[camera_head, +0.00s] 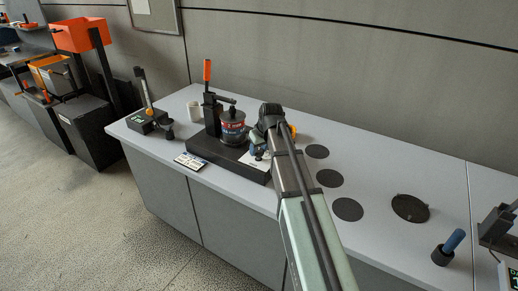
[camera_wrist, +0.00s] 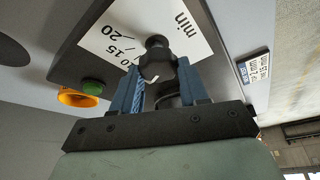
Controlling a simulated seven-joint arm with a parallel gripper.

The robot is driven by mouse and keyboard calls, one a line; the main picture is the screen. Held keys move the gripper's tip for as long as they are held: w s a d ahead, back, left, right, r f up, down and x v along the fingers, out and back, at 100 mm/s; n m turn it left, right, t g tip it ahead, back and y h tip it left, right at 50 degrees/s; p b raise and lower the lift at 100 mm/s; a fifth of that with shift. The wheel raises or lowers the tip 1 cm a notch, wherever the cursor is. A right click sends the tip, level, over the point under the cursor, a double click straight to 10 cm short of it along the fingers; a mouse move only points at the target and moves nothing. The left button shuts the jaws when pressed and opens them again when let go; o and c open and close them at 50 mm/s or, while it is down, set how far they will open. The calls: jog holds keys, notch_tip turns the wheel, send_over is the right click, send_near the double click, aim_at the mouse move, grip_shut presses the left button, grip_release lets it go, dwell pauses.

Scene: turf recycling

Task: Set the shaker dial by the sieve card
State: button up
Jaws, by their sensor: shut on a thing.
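My arm partly hides the dial there.
A green button (camera_wrist: 93,86) in a yellow ring (camera_wrist: 78,97) sits beside the scale plate. An orange-handled lever (camera_head: 207,70) stands by the stack. Dark discs (camera_head: 330,178) lie right.

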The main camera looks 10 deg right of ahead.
jog(key=m+h, duration=0.2)
jog(key=m, duration=0.3)
jog(key=shift+a+m, duration=0.1)
jog(key=shift+m, duration=0.2)
jog(key=m+h, duration=0.1)
jog(key=m, duration=0.3)
jog(key=shift+m+g+h, duration=0.3)
jog(key=shift+g+h, duration=0.1)
jog(key=shift+m, duration=0.3)
jog(key=o, duration=1.1)
jog(key=shift+c, duration=0.2)
jog(key=v, duration=1.3)
jog(key=shift+a+r, duration=0.25)
jog(key=shift+r, duration=0.1)
jog(key=shift+s, duration=0.1)
